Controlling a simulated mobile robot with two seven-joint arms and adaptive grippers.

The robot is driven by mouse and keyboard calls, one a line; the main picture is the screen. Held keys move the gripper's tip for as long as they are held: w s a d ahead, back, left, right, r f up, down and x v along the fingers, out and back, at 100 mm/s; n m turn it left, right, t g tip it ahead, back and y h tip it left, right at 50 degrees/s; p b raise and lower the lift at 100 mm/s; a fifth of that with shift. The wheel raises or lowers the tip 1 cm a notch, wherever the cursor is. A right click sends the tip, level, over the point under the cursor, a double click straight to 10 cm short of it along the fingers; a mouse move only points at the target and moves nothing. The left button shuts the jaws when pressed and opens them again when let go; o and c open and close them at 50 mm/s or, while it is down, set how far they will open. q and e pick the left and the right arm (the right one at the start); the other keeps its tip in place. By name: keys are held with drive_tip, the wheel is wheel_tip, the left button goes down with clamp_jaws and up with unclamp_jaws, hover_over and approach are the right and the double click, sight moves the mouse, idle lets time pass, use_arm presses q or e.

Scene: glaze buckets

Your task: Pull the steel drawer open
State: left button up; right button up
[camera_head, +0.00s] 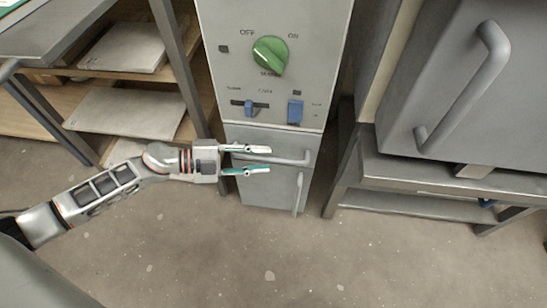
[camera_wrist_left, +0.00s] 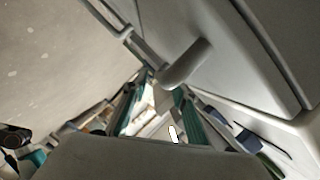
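The steel drawer (camera_head: 243,135) is a grey front below the control panel, with a horizontal bar handle (camera_head: 285,159). It looks shut, roughly flush with the cabinet. My left gripper (camera_head: 268,159) is open at the drawer front, one finger above and one below the handle's level, pointing right. In the left wrist view, the grey handle (camera_wrist_left: 185,66) lies just ahead of the left gripper (camera_wrist_left: 165,88), near its fingertips; I cannot tell whether they touch. My right gripper is in neither view.
A door with a vertical handle (camera_head: 298,194) is below the drawer. The control panel (camera_head: 220,80) above carries a green knob (camera_head: 270,56) and blue switches. A shelf rack (camera_head: 178,60) stands left; a grey box with a large handle (camera_head: 470,85) sits on a metal stand (camera_head: 430,175) right. The floor in front is clear.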

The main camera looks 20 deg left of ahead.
sight(292, 147)
use_arm(q)
drive_tip(key=shift+x, duration=1.7)
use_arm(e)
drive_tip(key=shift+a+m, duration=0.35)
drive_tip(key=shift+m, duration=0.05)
